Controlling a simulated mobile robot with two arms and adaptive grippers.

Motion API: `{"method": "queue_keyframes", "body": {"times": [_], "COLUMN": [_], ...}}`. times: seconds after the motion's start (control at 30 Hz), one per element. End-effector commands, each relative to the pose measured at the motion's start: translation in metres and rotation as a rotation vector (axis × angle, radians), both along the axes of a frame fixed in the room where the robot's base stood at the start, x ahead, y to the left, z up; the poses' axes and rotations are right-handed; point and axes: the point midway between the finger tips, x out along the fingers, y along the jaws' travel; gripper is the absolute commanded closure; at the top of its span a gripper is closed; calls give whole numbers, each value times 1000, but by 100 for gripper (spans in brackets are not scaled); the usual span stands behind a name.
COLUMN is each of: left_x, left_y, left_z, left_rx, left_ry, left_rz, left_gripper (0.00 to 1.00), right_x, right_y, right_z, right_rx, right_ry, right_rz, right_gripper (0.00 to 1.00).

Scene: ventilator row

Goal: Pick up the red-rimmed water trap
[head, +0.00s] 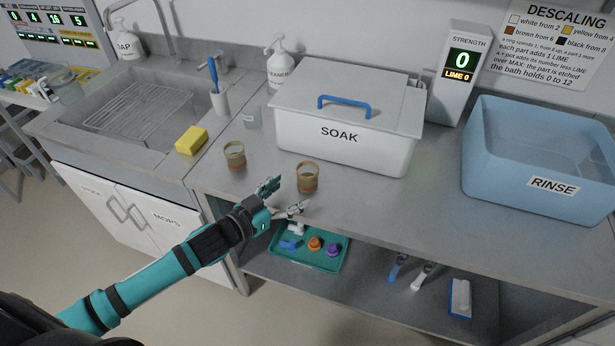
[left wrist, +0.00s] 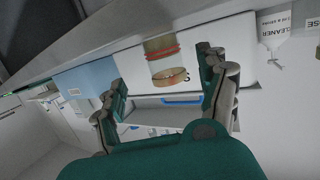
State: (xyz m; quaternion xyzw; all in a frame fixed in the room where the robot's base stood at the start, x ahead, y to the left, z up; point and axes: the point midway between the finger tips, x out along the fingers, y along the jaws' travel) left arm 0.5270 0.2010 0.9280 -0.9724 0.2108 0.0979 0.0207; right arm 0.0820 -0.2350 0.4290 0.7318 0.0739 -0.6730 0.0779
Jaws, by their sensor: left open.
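A small see-through cup-like trap (head: 307,178) with a brownish-red rim stands upright on the counter in front of the SOAK box. A similar trap (head: 234,156) with a greenish rim stands to its left. My left gripper (head: 283,197) is open, just to the left and near side of the brownish-red-rimmed trap. In the left wrist view a trap (left wrist: 166,63) with red bands shows between the spread fingers of the left gripper (left wrist: 164,82). I see no contact. My right gripper is not in view.
The white SOAK box (head: 345,150) with a blue handle stands behind the traps. A blue RINSE tub (head: 535,185) is at the right, a yellow sponge (head: 191,141) by the sink. A green tray (head: 318,262) with small parts is on the shelf below.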

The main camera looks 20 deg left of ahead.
Motion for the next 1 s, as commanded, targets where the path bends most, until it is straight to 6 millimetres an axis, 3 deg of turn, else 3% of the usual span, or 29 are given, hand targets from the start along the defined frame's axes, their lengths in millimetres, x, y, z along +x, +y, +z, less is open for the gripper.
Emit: {"method": "queue_keyframes", "body": {"times": [0.17, 0.37, 0.63, 0.97, 1.0], "left_x": [21, 33, 68, 73, 73], "left_y": [-10, -13, -24, -27, -27], "left_z": [-4, -7, -18, -21, -21], "left_rx": [0, 1, 0, 1, 1], "left_ry": [-1, 0, -1, 0, 0], "left_rz": [0, 1, 0, 0, 0], "left_gripper": [24, 24, 24, 24, 30], "right_x": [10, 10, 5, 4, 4], "right_y": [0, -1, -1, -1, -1], "right_z": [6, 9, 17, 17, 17], "right_rx": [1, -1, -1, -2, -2], "right_ry": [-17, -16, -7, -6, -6], "right_rz": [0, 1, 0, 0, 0], "right_gripper": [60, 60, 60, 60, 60]}}
